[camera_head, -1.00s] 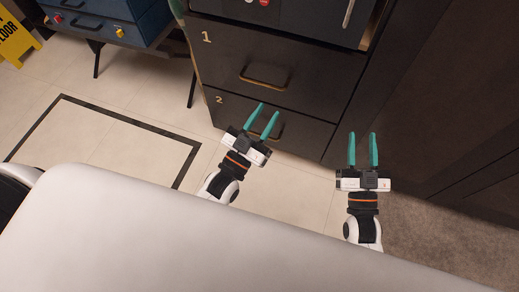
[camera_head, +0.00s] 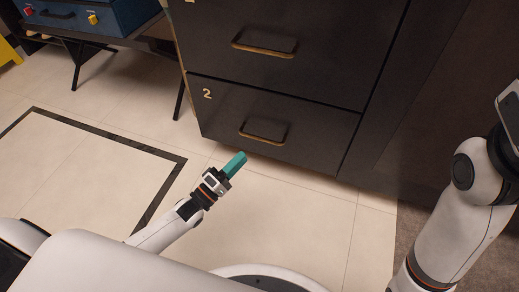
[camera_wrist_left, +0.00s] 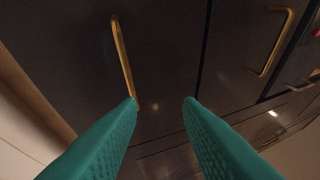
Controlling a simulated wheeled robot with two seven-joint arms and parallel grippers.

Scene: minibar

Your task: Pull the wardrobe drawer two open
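Drawer two (camera_head: 320,137) is the dark lower drawer marked "2" on the cabinet, and its front looks flush and closed. Its brass bar handle (camera_head: 262,137) is in the middle of the front. My left gripper (camera_head: 238,162) is just below and left of this handle, seen nearly edge-on. In the left wrist view its teal fingers (camera_wrist_left: 160,100) are apart with nothing between them. There the handle (camera_wrist_left: 122,55) runs lengthwise beyond the left fingertip, overlapping it; contact cannot be told. My right arm shows at the right edge, but its fingers are out of view.
The upper drawer with its brass handle (camera_head: 264,47) is closed above drawer two. A blue case (camera_head: 78,15) rests on a dark stand (camera_head: 140,42) left of the cabinet. Tiled floor (camera_head: 290,200) in front is clear.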

